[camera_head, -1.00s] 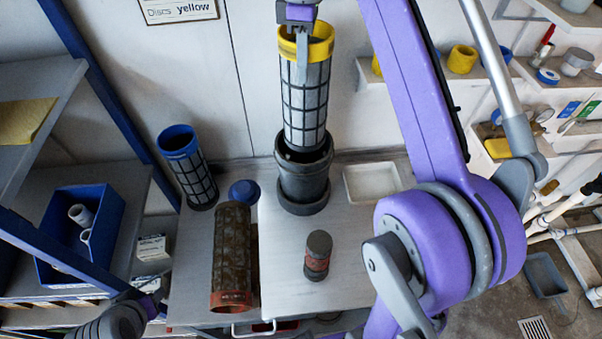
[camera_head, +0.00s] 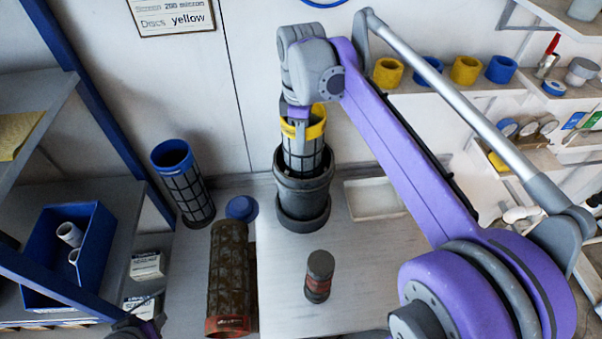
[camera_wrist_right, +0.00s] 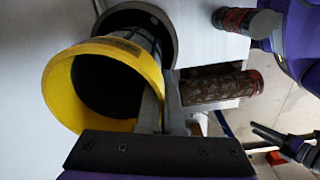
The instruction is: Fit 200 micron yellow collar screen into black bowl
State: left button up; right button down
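The yellow collar screen (camera_head: 303,157) is a dark mesh cylinder with a yellow top ring. It stands upright with its lower part inside the black bowl (camera_head: 303,192); its collar and a short stretch of mesh show above the rim. My right gripper (camera_head: 300,128) is shut on the collar wall from above. The wrist view shows the yellow collar (camera_wrist_right: 95,85) up close, with my right gripper's fingers (camera_wrist_right: 163,103) at its edge and the bowl (camera_wrist_right: 150,18) beyond. My left gripper (camera_head: 135,327) shows only partly at the bottom left edge; its fingers are unclear.
A blue-collared screen (camera_head: 183,185) stands left of the bowl, near a blue cap (camera_head: 241,208). A dirty brown screen (camera_head: 229,275) lies on the table. A small dark cylinder (camera_head: 319,275) stands in front; a white tray (camera_head: 373,199) is to the right.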

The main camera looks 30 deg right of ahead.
aim_at(301, 172)
notch_tip(301, 172, down, 10)
jog(key=shift+f, duration=0.25)
jog(key=shift+b, duration=0.3)
jog(key=shift+f, duration=0.2)
jog(key=c, duration=1.3)
grip_release()
jog(key=shift+c, duration=0.2)
jog(key=shift+r, duration=0.2)
notch_tip(301, 172, up, 12)
jog(key=shift+p, duration=0.45)
